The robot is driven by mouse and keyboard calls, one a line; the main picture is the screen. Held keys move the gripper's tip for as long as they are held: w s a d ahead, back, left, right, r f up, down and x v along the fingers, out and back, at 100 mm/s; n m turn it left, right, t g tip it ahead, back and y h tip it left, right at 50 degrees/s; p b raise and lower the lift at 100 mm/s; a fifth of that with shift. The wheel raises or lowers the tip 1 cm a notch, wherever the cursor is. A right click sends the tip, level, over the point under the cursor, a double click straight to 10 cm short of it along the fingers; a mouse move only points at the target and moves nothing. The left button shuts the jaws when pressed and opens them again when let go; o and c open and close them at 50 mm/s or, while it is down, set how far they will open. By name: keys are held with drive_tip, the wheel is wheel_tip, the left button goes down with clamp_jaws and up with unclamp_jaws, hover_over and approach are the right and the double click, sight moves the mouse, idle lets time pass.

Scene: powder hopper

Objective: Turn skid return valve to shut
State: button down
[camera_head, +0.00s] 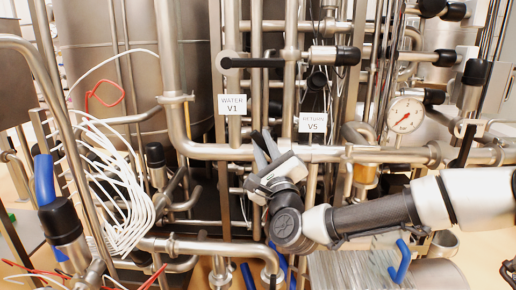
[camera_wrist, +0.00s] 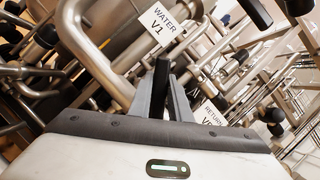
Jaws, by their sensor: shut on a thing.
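The white tag reading RETURN V5 (camera_head: 312,122) hangs on the pipework in the middle of the head view. It also shows in the wrist view (camera_wrist: 212,115), right of my fingers. My gripper (camera_head: 266,143) is just left of and below this tag, pointing up. In the wrist view my gripper (camera_wrist: 168,88) is shut on a dark upright handle (camera_wrist: 162,70), which sticks out past the fingertips. My fingers hide its lower part. I cannot tell clearly which valve body it joins, but the RETURN tag is the nearer one in the head view.
A WATER V1 tag (camera_head: 233,104) hangs up and left. A black lever (camera_head: 252,62) lies horizontally above it. A pressure gauge (camera_head: 405,115) is at right. Steel pipes crowd all around. White hoses (camera_head: 115,190) and a blue-handled valve (camera_head: 45,180) are at left.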

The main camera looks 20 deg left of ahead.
drive_tip(key=m, duration=0.1)
drive_tip(key=d+m+t+h, duration=0.1)
drive_tip(key=d+r+m+b, duration=0.1)
drive_tip(key=m, duration=0.1)
drive_tip(key=shift+w+h, duration=0.25)
drive_tip(key=shift+h, duration=0.15)
drive_tip(key=m, duration=0.1)
drive_tip(key=d+m+t+h, duration=0.1)
drive_tip(key=m, duration=0.2)
drive_tip(key=shift+w+d+r+t+h+b, duration=0.2)
drive_tip(key=shift+d+r+t+h+b, duration=0.1)
drive_tip(key=shift+d+b, duration=0.1)
drive_tip(key=m, duration=0.1)
drive_tip(key=d+m+h, duration=0.2)
drive_tip(key=shift+w+r+m, duration=0.15)
drive_tip(key=shift+w+m, duration=0.1)
drive_tip(key=shift+m, duration=0.15)
drive_tip(key=shift+w+d+m+t+h, duration=0.15)
drive_tip(key=shift+d+m+t+h, duration=0.2)
drive_tip(key=shift+m, duration=0.45)
drive_tip(key=shift+w+d+h, duration=0.1)
drive_tip(key=shift+d+h, duration=0.05)
drive_tip(key=shift+h, duration=0.1)
drive_tip(key=c, duration=1.9)
unclamp_jaws()
drive_tip(key=shift+o, duration=1.3)
drive_tip(key=shift+d, duration=0.25)
drive_tip(key=shift+a, duration=0.15)
